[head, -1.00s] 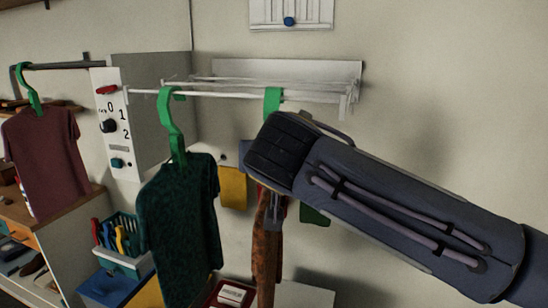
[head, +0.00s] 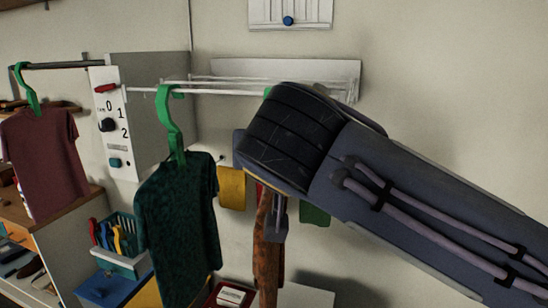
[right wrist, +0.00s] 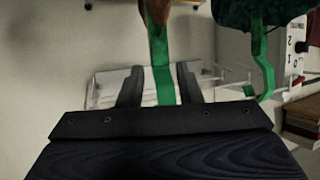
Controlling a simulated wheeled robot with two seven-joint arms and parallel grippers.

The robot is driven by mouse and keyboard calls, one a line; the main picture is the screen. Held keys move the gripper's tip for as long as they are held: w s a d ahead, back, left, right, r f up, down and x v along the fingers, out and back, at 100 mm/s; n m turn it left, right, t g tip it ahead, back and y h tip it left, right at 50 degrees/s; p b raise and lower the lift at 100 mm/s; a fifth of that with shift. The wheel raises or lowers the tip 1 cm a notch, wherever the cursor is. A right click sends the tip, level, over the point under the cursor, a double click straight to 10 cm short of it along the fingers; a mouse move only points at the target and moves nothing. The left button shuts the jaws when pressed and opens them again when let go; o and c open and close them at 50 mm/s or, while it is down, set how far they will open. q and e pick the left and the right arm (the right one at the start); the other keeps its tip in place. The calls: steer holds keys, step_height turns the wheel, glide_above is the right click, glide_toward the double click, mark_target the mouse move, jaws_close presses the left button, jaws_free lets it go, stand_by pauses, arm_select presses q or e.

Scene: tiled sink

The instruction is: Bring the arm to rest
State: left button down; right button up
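My right arm comes in from the right in the head view and its bulky wrist hides its own fingers there. In the right wrist view, which looks upside down, my right gripper (right wrist: 159,70) has its two fingers apart. A green hanger (right wrist: 162,45) runs between them, with a gap on at least the left side; contact on the right is unclear. This hanger carries the orange-brown garment (head: 265,250), which also shows at the top of the right wrist view (right wrist: 158,8). My left gripper is not in view.
A white wall rack (head: 215,92) holds a green hanger (head: 168,115) with a dark green shirt (head: 178,225). A maroon shirt (head: 45,160) hangs at left beside a switch panel (head: 117,140). A blue-green basket (head: 122,255) stands below. The wall at right is clear.

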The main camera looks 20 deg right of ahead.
steer(key=s+d+f+n+g+y, duration=0.1)
steer(key=s+d+f+g, duration=0.3)
steer(key=f, duration=0.6)
steer(key=s+d+f+n+g+y, duration=0.15)
steer(key=s+d+f, duration=0.4)
steer(key=f, duration=0.55)
steer(key=s+a+f+m+g+y, duration=0.1)
steer(key=s+f+y, duration=0.3)
steer(key=s+f, duration=0.6)
step_height(320, 180, down, 4)
steer(key=shift+a+r+m+g, duration=0.2)
steer(key=shift+a+m+g, duration=0.15)
steer(key=shift+a+g, duration=0.1)
steer(key=shift+o, duration=0.5)
steer(key=shift+s, duration=0.1)
steer(key=shift+a, duration=0.1)
